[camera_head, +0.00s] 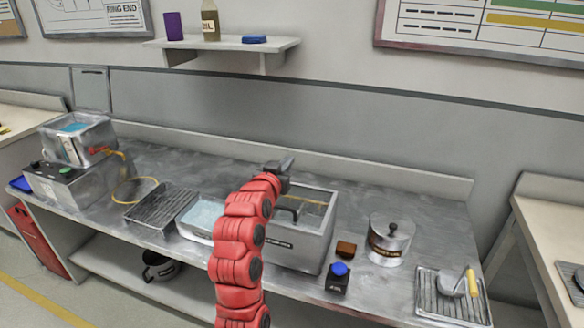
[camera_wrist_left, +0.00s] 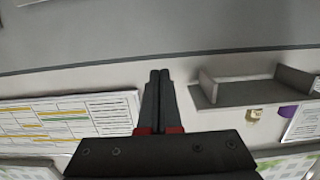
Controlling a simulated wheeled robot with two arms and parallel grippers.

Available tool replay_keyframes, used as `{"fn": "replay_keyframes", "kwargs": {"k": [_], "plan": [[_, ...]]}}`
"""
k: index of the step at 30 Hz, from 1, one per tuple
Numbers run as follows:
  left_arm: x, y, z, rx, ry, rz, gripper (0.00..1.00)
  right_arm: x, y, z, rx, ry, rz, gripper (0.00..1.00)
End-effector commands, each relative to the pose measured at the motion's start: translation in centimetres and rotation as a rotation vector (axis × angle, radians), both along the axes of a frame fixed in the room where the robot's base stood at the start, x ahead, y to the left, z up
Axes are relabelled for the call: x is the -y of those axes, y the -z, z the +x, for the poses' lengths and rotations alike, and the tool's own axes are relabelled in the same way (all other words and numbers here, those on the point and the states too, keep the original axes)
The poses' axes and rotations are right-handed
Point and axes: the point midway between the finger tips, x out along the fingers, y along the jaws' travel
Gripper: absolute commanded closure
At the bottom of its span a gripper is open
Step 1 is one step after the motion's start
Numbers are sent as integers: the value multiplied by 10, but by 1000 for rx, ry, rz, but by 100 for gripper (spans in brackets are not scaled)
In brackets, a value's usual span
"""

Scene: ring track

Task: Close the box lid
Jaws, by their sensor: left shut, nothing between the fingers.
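My left gripper (camera_head: 286,163) is above the back left of the box, near the wall side, apart from the handle. In the left wrist view the gripper (camera_wrist_left: 159,76) has its fingers together, empty, with the wall behind. My right gripper is not in view.
Left of the box are a clear tray (camera_head: 200,217), a dark ribbed rack (camera_head: 161,205) and a machine (camera_head: 75,185). Right are a brown block (camera_head: 346,249), a blue-topped item (camera_head: 339,278), a lidded pot (camera_head: 390,240) and a ribbed tray (camera_head: 438,304). A wall shelf (camera_head: 222,44) hangs above.

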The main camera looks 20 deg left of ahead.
Motion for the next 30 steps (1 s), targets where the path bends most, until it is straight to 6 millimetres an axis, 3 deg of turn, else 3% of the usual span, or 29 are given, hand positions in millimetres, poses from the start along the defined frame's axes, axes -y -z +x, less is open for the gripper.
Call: {"fn": "replay_keyframes", "kwargs": {"k": [1,15,21,30], "plan": [[0,25,-8,36,-1,-2,100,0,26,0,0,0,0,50],[-1,90,-54,447,2,-14,100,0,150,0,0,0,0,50],[-1,106,-63,565,2,-19,100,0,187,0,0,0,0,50],[-2,115,-67,656,2,-24,100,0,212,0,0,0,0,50]]}}
